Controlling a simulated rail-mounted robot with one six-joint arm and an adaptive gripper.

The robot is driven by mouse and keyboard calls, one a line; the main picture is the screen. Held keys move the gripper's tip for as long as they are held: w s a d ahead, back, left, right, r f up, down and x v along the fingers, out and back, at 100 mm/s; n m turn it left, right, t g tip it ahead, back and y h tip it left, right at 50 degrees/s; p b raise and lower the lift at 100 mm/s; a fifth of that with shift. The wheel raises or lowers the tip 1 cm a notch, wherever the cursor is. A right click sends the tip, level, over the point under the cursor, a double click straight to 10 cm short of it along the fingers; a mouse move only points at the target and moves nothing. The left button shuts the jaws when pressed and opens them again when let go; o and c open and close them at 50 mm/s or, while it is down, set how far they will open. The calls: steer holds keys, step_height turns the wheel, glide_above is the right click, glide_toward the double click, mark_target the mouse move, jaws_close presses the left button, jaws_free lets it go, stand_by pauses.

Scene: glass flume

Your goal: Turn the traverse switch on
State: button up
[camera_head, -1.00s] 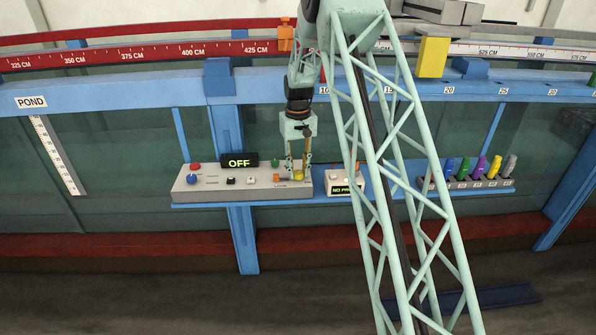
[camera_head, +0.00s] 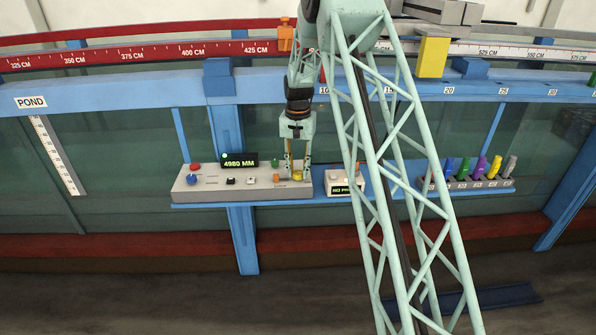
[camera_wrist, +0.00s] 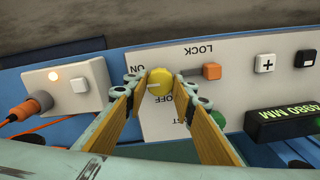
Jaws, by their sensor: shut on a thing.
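The traverse switch is a round yellow knob (camera_head: 297,176) at the right end of the grey control panel (camera_head: 215,188). In the wrist view the knob (camera_wrist: 159,80) has a white pointer line turned toward the ON label; OFF is printed beside it. My gripper (camera_head: 298,172) points down over the knob and is shut on it, one finger on each side. The panel's display (camera_head: 239,163) reads 4980 MM, and a small green light (camera_head: 225,156) glows at its upper left corner. The display also shows in the wrist view (camera_wrist: 283,121).
An orange lock switch (camera_wrist: 211,71) and several buttons share the panel. A separate small box (camera_wrist: 68,88) with a lit lamp and an orange plug stands beside it. A rack of coloured pegs (camera_head: 470,183) is farther right. My lattice arm crosses the head view.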

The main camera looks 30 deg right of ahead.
mark_target(298, 173)
steer(key=shift+c, duration=0.2)
steer(key=o, duration=0.9)
steer(key=shift+r, duration=0.2)
steer(key=shift+r, duration=5.85)
